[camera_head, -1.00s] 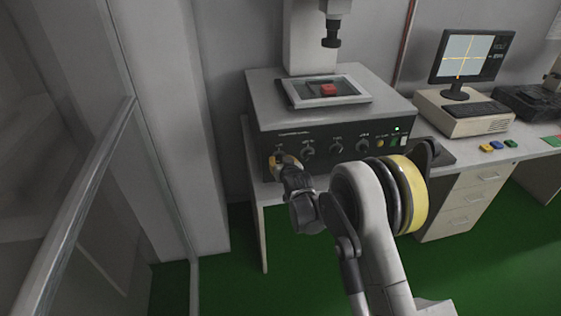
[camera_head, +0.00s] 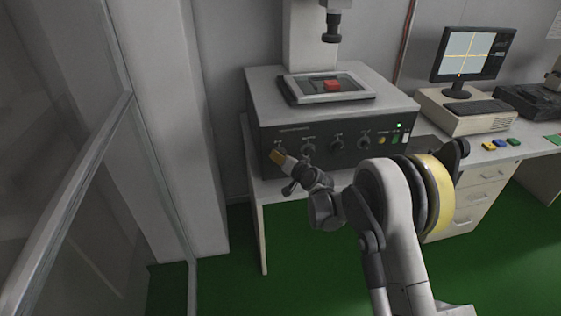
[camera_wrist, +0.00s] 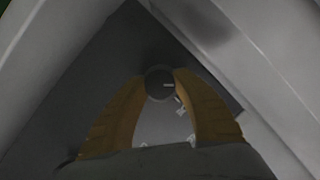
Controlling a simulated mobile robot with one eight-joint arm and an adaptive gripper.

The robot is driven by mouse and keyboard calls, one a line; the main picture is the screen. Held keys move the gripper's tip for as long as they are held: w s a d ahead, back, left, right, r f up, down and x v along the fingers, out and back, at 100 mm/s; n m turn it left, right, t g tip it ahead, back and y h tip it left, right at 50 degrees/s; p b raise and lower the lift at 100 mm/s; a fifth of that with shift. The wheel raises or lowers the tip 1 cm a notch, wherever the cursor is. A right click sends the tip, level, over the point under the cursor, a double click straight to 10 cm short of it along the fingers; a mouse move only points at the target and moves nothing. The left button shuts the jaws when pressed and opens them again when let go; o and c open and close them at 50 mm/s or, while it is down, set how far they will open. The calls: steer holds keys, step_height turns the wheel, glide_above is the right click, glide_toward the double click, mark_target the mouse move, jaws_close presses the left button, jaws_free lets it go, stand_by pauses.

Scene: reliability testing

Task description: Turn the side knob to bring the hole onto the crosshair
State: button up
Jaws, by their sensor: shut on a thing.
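My gripper (camera_head: 277,156) is at the left end of the dark front panel (camera_head: 350,152) of the bench instrument. In the wrist view its orange fingers (camera_wrist: 160,88) are closed on a round dark knob (camera_wrist: 158,82), one on each side. A short white mark on the knob points right. In the head view my gripper hides this knob. A red block (camera_head: 332,86) sits on the framed stage (camera_head: 340,97) on top. The monitor (camera_head: 470,55) shows a yellow crosshair (camera_head: 459,56). A small orange spot (camera_head: 459,75) lies low on its vertical line, below the crossing.
Other knobs (camera_head: 337,141) and coloured buttons (camera_head: 382,140) line the panel to the right. A black lens (camera_head: 331,28) hangs above the stage. A glass partition (camera_head: 70,200) stands at left.

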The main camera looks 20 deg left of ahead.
steer(key=m+y+b, duration=0.2)
steer(key=m, duration=0.1)
steer(key=shift+f, duration=0.2)
steer(key=shift+r+m+y+b, duration=0.1)
steer(key=shift+m+y+b, duration=0.9)
steer(key=shift+m, duration=0.8)
steer(key=o, duration=1.2)
steer(key=shift+a, duration=0.1)
steer(key=v, duration=1.2)
steer(key=shift+r, duration=0.2)
